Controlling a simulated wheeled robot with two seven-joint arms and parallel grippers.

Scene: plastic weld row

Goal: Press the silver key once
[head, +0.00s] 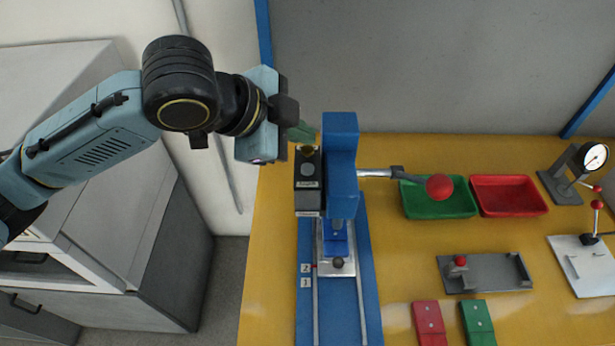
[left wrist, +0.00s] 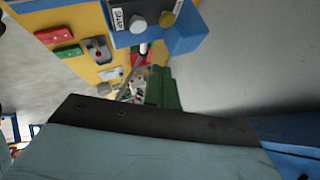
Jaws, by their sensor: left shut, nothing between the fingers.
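The silver key (head: 307,169) is a small round button on top of a dark box (head: 308,196) fixed to the left side of a blue press (head: 342,165). It also shows in the left wrist view (left wrist: 138,23), beside a white label. A gold key (left wrist: 168,18) sits next to it on the same box, and it is partly hidden behind my fingertips in the head view. My left gripper (head: 304,132) has green fingers, shut and empty, near the gold-key end of the box. In the left wrist view the fingertips (left wrist: 160,70) appear apart from both keys. My right gripper is out of view.
The press has a lever with a red ball (head: 439,187) reaching right over a green tray (head: 426,207). A red tray (head: 509,195), a dial gauge (head: 593,157), a grey fixture (head: 485,272) and red and green plates stand right on the yellow table (head: 400,290). A grey wall is behind.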

